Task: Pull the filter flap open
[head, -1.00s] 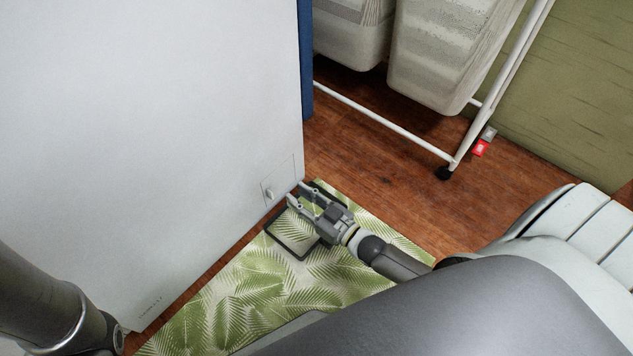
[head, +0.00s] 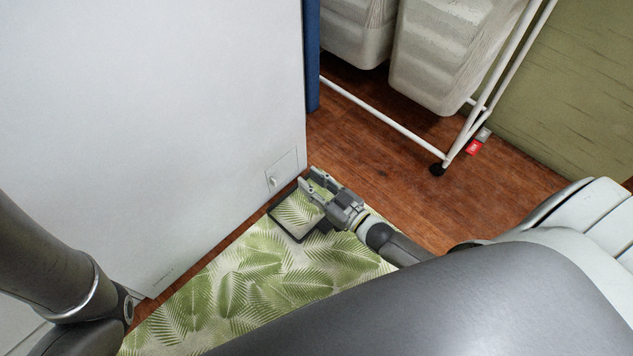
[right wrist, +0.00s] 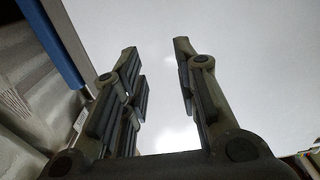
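The filter flap (head: 286,167) is a small square panel low on the white appliance (head: 190,110), near its right edge. It looks flush with the front, so shut. A small light knob (head: 272,181) sits at its lower left. My right gripper (head: 308,177) is open and empty, just right of the knob and apart from it, fingers pointing at the appliance. In the right wrist view its two fingers (right wrist: 160,65) stand wide apart before the plain white front; I cannot make out the flap there. My left gripper is out of view; only my left arm shows.
A leaf-patterned mat (head: 250,285) lies before the appliance. A dark-rimmed square (head: 280,232) lies on it below my right gripper. A white rack (head: 385,122) with pale bins (head: 435,60) stands behind right. Wood floor (head: 390,180) between is clear.

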